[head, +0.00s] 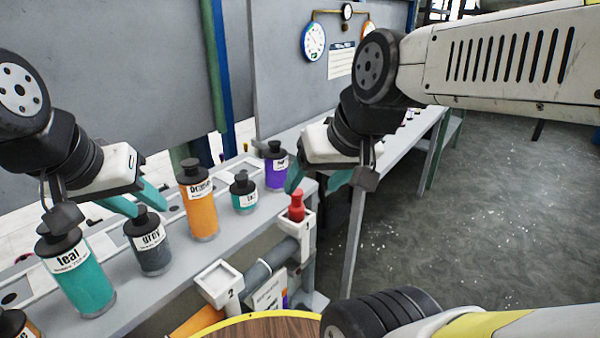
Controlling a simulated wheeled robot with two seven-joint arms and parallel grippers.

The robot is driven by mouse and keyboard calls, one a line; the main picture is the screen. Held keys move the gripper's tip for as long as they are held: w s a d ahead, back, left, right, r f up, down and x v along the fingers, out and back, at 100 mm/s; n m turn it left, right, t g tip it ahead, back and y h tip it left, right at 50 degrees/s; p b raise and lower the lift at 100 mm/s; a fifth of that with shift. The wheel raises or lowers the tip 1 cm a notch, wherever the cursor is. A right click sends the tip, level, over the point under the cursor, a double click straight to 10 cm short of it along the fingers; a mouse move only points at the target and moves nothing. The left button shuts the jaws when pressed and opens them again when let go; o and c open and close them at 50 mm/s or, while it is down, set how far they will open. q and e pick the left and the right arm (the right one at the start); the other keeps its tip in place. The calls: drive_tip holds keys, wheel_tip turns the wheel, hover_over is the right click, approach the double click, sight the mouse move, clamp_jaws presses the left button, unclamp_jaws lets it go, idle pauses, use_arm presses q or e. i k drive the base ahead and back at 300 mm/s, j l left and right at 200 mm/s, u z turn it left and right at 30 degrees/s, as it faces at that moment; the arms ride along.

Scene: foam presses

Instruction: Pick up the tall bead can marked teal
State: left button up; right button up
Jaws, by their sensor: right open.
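The tall bead can marked teal (85,286) stands upright on the grey shelf at the lower left, with a teal body, white label and black cap. My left gripper (150,208) is up and to the right of it, by the cap of the grey can (153,257). Its teal fingers are apart, and I cannot tell whether they touch that cap. My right gripper (315,186) is open and empty, above the shelf's far end near the purple can (276,170).
A tall orange can (201,215) and a short teal can (243,201) stand further along the shelf. A dark can (15,325) is cut off at the lower left. A red piece (296,207) and a white holder marked 2 (219,282) are at the front edge.

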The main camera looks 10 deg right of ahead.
sight(69, 258)
drive_tip(key=j+u, duration=0.1)
drive_tip(key=u, duration=1.15)
drive_tip(key=k, duration=0.65)
drive_tip(key=i, duration=0.5)
